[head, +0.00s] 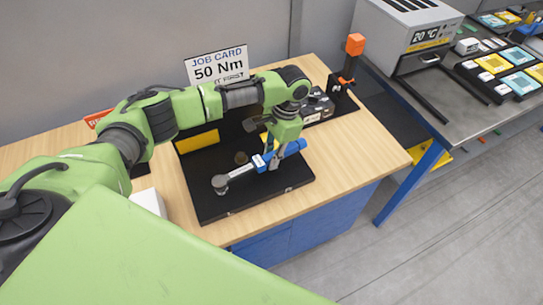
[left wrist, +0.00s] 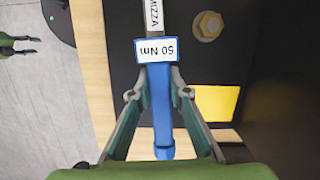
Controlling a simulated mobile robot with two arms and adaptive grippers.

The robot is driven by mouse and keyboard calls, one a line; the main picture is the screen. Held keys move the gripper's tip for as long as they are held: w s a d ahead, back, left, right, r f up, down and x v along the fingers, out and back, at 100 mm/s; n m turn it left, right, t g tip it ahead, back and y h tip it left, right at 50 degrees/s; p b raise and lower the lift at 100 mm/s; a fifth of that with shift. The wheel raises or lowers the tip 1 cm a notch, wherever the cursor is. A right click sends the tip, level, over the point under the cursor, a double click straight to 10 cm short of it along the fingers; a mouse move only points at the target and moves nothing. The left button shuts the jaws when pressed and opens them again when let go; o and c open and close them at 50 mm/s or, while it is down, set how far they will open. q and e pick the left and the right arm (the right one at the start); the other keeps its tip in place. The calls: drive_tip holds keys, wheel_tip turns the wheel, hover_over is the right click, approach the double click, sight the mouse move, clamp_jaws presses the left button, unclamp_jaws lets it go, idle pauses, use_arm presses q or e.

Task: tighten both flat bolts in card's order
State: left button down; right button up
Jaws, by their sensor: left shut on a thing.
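My left gripper (head: 275,162) is shut on the blue handle of a torque wrench (head: 240,171). In the left wrist view, the fingers (left wrist: 159,95) flank the blue handle (left wrist: 161,115), and its white label reads 50 Nm. The wrench's round head (head: 220,184) is over the left part of the black board (head: 255,200); whatever is under it is hidden. One flat bolt (head: 241,157) is uncovered behind the wrench; it shows as a brass hex head in the left wrist view (left wrist: 208,26). The job card (head: 217,67) reads 50 Nm, its lower line partly hidden. My right gripper (left wrist: 28,44) appears open, over the floor.
A yellow panel (head: 197,141) lies at the board's back left. A dark device (head: 318,106) and an orange-topped post (head: 354,46) stand at the back right. A white box (head: 149,202) is left of the board. Bare wood (head: 370,152) is free on the right.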

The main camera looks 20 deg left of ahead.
use_arm(q)
drive_tip(key=shift+s+d+m+p, duration=0.4)
drive_tip(key=shift+d+p, duration=0.1)
drive_tip(key=shift+p, duration=0.15)
drive_tip(key=shift+s+d+m+t+y+p, duration=0.3)
drive_tip(key=shift+s+d+m+p, duration=0.9)
drive_tip(key=shift+p, duration=0.7)
idle(1.3)
drive_tip(key=shift+s+d+m, duration=0.3)
drive_tip(key=shift+s+m, duration=0.15)
drive_tip(key=shift+m, duration=0.05)
idle(0.6)
drive_tip(key=shift+s+d+m+t, duration=0.15)
drive_tip(key=shift+s+d+m, duration=0.2)
drive_tip(key=shift+s+m, duration=0.2)
drive_tip(key=shift+s+d+m+t, duration=0.15)
drive_tip(key=shift+s+d+m, duration=0.25)
drive_tip(key=shift+s, duration=0.25)
idle(1.4)
drive_tip(key=shift+w+a, duration=0.1)
drive_tip(key=shift+w+a+n, duration=0.15)
drive_tip(key=shift+w+n, duration=0.15)
drive_tip(key=shift+n, duration=0.05)
